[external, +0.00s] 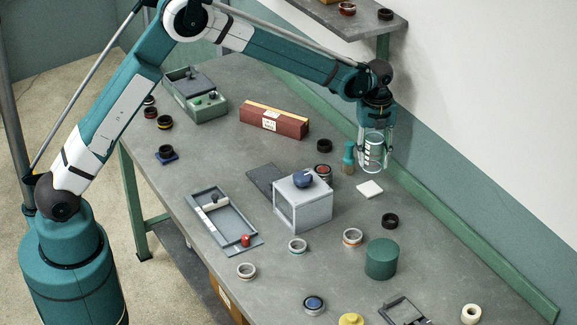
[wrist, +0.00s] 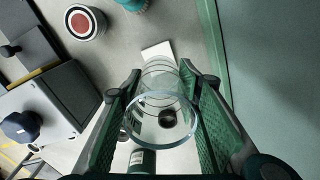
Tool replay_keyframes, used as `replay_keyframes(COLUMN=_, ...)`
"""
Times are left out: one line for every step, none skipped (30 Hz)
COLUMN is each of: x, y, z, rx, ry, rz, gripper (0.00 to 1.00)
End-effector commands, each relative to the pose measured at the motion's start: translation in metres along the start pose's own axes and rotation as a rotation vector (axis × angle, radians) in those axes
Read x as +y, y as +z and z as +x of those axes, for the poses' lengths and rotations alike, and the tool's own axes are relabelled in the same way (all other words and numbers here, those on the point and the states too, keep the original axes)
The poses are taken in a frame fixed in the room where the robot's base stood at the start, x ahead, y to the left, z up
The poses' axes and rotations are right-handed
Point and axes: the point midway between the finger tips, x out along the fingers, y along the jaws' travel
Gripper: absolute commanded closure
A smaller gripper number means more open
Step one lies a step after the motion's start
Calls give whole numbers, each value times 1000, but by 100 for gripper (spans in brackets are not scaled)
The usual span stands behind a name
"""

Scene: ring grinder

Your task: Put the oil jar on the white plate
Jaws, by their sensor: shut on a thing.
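The oil jar is a clear glass cylinder (external: 374,161), held upright below my gripper (external: 376,138). In the wrist view the jar's round rim (wrist: 160,95) shows between the two green finger pads of my gripper (wrist: 166,112), which is shut on it. The white plate (external: 369,189) is a small flat square on the bench, just below the jar in the external view. In the wrist view the plate (wrist: 157,50) shows beyond the jar, partly behind the glass. The jar looks held above the bench; the exact gap is hard to tell.
A teal brush-like item (external: 348,158) stands close left of the jar. A grey box with a blue knob (external: 302,201) and a red-centred round tin (external: 323,172) are left of the plate. A black ring (external: 390,221) and green cylinder (external: 382,259) lie nearer. The wall is right.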

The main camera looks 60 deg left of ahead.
Motion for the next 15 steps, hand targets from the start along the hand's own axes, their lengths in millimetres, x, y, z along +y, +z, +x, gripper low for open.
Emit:
replay_keyframes(x=0, y=0, z=0, rx=0, ry=0, rz=0, gripper=79)
replay_keyframes(x=0, y=0, z=0, rx=0, ry=0, rz=0, gripper=79)
replay_keyframes(x=0, y=0, z=1, rx=0, ry=0, rz=0, gripper=79)
replay_keyframes(x=0, y=0, z=3, rx=0, ry=0, rz=0, gripper=79)
replay_keyframes(x=0, y=0, z=4, rx=0, ry=0, rz=0, gripper=79)
replay_keyframes(x=0, y=0, z=7, rx=0, ry=0, rz=0, gripper=79)
replay_keyframes(x=0, y=0, z=10, rx=0, ry=0, rz=-1, gripper=79)
replay_keyframes(x=0, y=0, z=13, rx=0, ry=0, rz=-1, gripper=79)
replay_keyframes(x=0, y=0, z=18, rx=0, ry=0, rz=-1, gripper=79)
replay_keyframes(x=0, y=0, z=21, rx=0, ry=0, rz=-1, gripper=79)
replay_keyframes(x=0, y=0, z=24, rx=0, ry=0, rz=-1, gripper=79)
replay_keyframes(x=0, y=0, z=29, rx=0, ry=0, rz=-1, gripper=79)
replay_keyframes(x=0, y=0, z=32, rx=0, ry=0, rz=-1, gripper=79)
replay_keyframes(x=0, y=0, z=34, rx=0, ry=0, rz=-1, gripper=79)
replay_keyframes(x=0, y=0, z=37, rx=0, ry=0, rz=-1, gripper=79)
